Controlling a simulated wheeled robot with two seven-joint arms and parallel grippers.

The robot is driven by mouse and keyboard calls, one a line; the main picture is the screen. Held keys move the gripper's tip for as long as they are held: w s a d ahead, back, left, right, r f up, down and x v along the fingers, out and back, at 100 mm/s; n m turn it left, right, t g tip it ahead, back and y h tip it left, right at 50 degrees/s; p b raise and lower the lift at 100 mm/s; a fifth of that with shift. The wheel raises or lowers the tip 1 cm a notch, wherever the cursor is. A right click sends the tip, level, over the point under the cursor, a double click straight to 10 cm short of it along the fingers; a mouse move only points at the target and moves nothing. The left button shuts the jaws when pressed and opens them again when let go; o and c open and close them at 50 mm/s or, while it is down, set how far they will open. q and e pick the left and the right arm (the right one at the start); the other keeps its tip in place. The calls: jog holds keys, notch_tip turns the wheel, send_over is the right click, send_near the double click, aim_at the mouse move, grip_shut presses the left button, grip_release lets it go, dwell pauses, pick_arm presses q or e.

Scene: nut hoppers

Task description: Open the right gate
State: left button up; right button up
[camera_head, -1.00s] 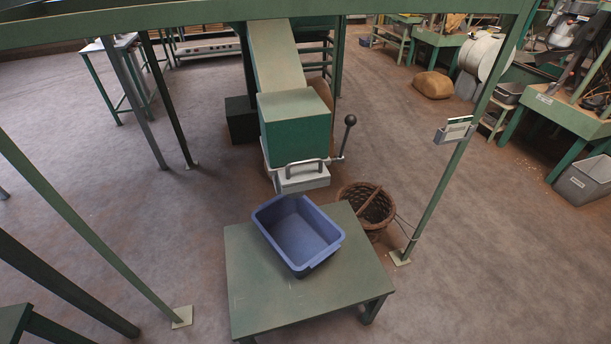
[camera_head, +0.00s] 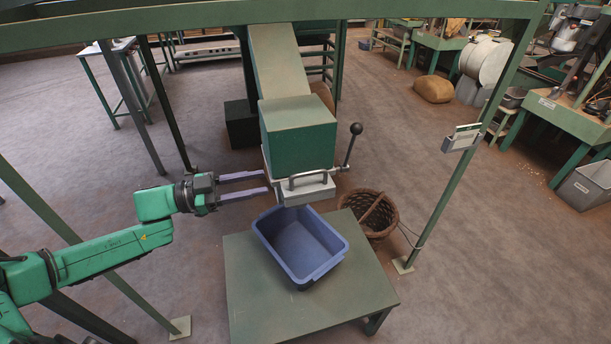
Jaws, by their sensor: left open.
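The green hopper outlet box (camera_head: 298,135) hangs at the end of a sloping chute (camera_head: 279,60). A grey gate (camera_head: 307,190) with a bar handle (camera_head: 308,178) is at its lower front. A lever with a black knob (camera_head: 355,129) stands up at its right side. My left gripper (camera_head: 266,187) comes in from the left. It is open and empty, its two fingers pointing right, with the tips close to the gate's left side. I cannot tell whether they touch it. My right gripper is not in view.
A blue bin (camera_head: 300,247) sits on a green table (camera_head: 250,300) below the gate. A wicker basket (camera_head: 385,222) stands on the floor to the right. Green frame posts (camera_head: 450,195) stand on both sides, and a beam crosses the top.

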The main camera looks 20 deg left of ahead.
aim_at(303, 174)
pick_arm(q)
jog(key=p+x, duration=0.1)
jog(key=x, duration=1)
jog(key=shift+w, duration=0.1)
jog(key=shift+w+d+f, duration=0.1)
jog(key=shift+w+d, duration=0.05)
jog(key=shift+d, duration=0.15)
jog(key=shift+a, duration=0.1)
grip_shut()
dwell(0.4)
